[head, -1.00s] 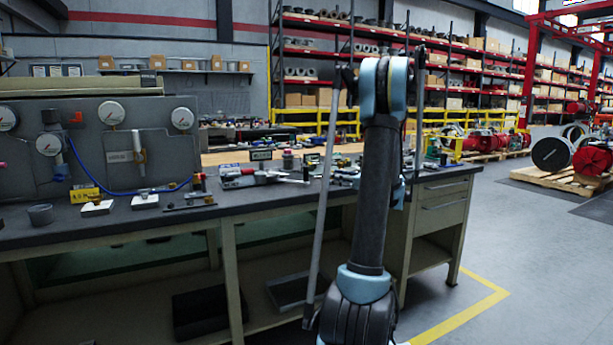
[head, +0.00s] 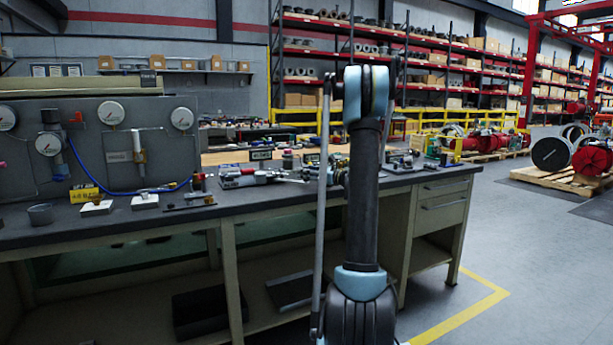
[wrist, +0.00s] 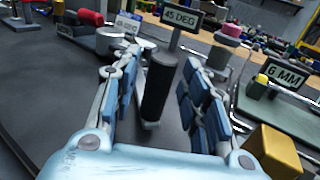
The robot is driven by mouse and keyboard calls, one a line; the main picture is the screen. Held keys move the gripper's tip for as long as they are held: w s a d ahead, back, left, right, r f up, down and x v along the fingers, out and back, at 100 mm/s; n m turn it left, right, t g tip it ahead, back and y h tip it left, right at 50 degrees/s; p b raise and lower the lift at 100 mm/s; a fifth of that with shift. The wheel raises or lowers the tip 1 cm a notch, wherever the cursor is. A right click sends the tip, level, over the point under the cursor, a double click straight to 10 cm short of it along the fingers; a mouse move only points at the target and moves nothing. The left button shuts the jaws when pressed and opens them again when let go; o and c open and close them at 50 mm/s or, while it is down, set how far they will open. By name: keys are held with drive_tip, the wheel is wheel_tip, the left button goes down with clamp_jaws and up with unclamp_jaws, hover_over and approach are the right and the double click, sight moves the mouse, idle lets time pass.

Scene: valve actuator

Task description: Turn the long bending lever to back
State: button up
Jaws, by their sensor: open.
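My gripper (wrist: 152,70) is open in the wrist view, with blue-padded fingers on the left and right. An upright black cylindrical grip (wrist: 159,84), seemingly the end of the long bending lever, stands between the fingers. Gaps show on both sides of it, so the fingers are apart from it. Its lower end is near my palm, and a pale metal part shows beside it. A 45 DEG sign (wrist: 180,18) stands just behind. In the head view my arm hides the gripper and most of the lever area.
A 6 MM sign (wrist: 285,74) on a green block and a yellow block (wrist: 272,150) stand to the right. A red-handled tool (wrist: 90,18) lies at the far left. The workbench (head: 110,225) has a gauge panel (head: 120,150) at left; open floor lies right.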

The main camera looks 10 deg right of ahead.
drive_tip(key=shift+w+a, duration=0.15)
drive_tip(key=shift+a, duration=0.05)
clamp_jaws()
drive_tip(key=shift+w+d, duration=0.3)
drive_tip(key=shift+w, duration=0.35)
drive_tip(key=shift+w+d, duration=0.3)
drive_tip(key=shift+w, duration=0.3)
unclamp_jaws()
drive_tip(key=shift+s, duration=0.1)
